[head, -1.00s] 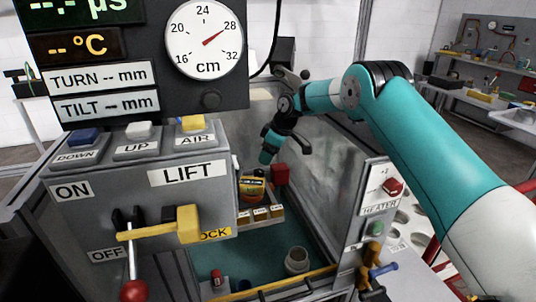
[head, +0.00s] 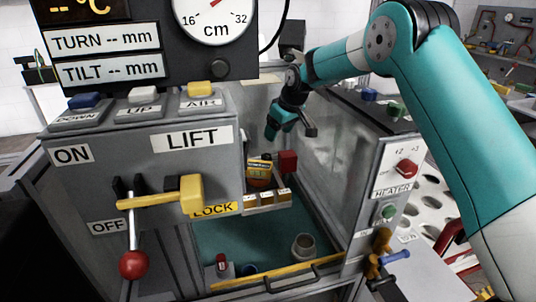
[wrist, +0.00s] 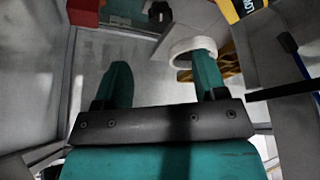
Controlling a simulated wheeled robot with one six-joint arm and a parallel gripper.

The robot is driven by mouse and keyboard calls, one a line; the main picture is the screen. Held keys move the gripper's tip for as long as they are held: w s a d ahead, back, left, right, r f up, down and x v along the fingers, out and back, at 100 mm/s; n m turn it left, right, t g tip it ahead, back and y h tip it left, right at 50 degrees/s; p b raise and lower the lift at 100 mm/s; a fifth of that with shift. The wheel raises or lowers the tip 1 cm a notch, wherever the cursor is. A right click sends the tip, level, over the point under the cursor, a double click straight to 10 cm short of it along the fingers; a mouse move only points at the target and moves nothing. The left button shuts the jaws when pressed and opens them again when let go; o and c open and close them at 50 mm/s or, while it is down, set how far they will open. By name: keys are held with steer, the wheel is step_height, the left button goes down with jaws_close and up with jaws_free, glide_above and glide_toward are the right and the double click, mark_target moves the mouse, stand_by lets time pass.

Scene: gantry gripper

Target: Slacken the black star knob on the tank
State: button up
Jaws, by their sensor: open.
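My gripper (head: 281,121) hangs over the glass-walled tank (head: 330,165), above and slightly left of a red block (head: 288,161). Its two teal fingers are apart, and nothing shows held between them in the wrist view (wrist: 163,65). A small dark knob-like shape (wrist: 160,12) stands at the top of the wrist view, beyond the fingers. It may be the black star knob, but its lobes are not clear. No star knob on the tank can be made out for certain in the head view.
A yellow can (head: 259,172) stands beside the red block, behind small labelled blocks (head: 267,200). A pale open jar (head: 303,247) stands on the teal tank floor. The LIFT console (head: 140,170) is at left, the heater box (head: 395,165) at right. A yellow-edged rim (head: 265,277) crosses the front.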

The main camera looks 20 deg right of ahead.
mark_target(267, 155)
steer(key=p+x, duration=0.1)
steer(key=x, duration=1)
steer(key=shift+w+a, duration=0.1)
